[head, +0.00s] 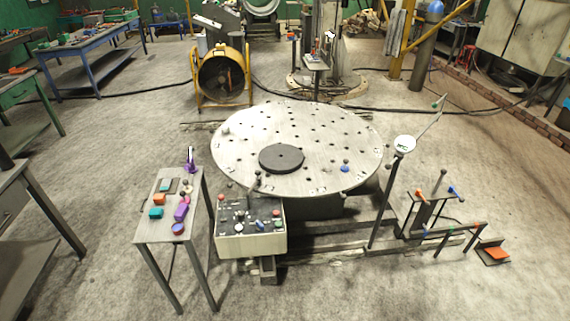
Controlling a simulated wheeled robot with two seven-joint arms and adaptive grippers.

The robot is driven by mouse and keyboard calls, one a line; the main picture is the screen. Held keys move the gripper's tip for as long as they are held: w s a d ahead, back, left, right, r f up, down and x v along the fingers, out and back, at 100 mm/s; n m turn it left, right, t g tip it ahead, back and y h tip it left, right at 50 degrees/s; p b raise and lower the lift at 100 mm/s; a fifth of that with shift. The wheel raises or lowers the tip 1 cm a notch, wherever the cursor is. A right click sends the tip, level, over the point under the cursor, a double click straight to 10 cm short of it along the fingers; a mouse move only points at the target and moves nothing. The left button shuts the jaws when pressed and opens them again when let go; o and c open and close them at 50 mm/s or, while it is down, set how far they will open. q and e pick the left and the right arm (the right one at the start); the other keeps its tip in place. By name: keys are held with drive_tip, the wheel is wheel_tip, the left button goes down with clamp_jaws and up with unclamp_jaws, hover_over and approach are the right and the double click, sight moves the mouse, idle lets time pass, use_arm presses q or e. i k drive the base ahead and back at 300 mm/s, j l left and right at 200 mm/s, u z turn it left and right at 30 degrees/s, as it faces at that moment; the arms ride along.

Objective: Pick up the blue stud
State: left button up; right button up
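A small blue piece with a grey knob above it, which looks like the blue stud (345,168), is on the right front part of the large round perforated table (240,155), near its rim. It is small in the picture, so its exact shape is hard to tell. No gripper touches it. Neither of my grippers shows in the head view.
A dark disc (281,158) lies on the round table. A control box (251,243) stands in front. A side table (150,236) at left holds several coloured pieces. A post with a round dial (405,143) and low stands with levers (429,210) are at right.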

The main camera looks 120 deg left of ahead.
sight(344, 169)
drive_tip(key=i+u, duration=0.1)
drive_tip(key=u, duration=3.5)
drive_tip(key=i+l+z, duration=0.25)
drive_tip(key=i, duration=0.3)
drive_tip(key=i+z, duration=0.3)
drive_tip(key=i, duration=0.2)
drive_tip(key=i+u, duration=0.35)
drive_tip(key=i+l+u, duration=0.1)
drive_tip(key=u, duration=0.3)
drive_tip(key=i+l, duration=0.05)
drive_tip(key=i, duration=0.05)
